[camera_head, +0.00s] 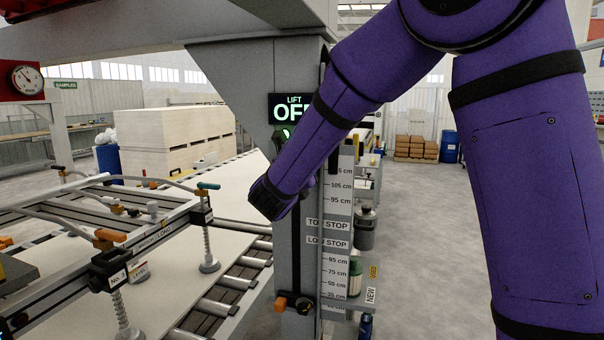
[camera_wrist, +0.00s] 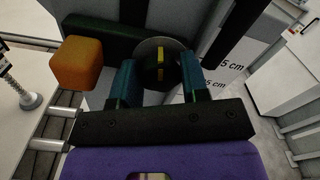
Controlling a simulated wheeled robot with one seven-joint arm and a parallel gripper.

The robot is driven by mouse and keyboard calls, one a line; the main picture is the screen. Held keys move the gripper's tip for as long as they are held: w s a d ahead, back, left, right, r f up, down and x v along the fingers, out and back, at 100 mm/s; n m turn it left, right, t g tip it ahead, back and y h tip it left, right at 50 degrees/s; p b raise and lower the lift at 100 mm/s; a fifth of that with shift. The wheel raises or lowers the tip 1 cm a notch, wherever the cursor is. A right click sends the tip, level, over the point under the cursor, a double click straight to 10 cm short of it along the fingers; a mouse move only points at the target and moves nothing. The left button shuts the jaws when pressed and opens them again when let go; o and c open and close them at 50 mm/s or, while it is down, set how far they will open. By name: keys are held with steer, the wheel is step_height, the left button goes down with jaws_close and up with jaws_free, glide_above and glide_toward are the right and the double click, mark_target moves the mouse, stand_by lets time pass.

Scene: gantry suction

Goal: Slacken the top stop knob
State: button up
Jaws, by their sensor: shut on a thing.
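My gripper (camera_wrist: 159,68) shows in the wrist view with its two teal fingers shut on a round black knob (camera_wrist: 158,58) with a yellow stripe, one finger on each side. The knob sits in front of a grey disc on a dark bar, and the stripe stands close to upright in the picture. An orange block (camera_wrist: 77,63) is at the bar's left end. In the head view my purple arm hides this knob and my fingertips. The TOP STOP label (camera_head: 328,224) shows on the column, below and right of my wrist.
A lower stop with an orange end (camera_head: 281,303) and a black knob (camera_head: 304,306) is further down the column. The LOW STOP label (camera_head: 328,243) is under the top one. A suction frame (camera_head: 150,240) and roller conveyor (camera_head: 222,292) stand left. The floor at right is open.

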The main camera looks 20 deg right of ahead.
stand_by(0.3)
steer(key=o, duration=0.9)
steer(key=v, duration=1.1)
steer(key=shift+d, duration=0.1)
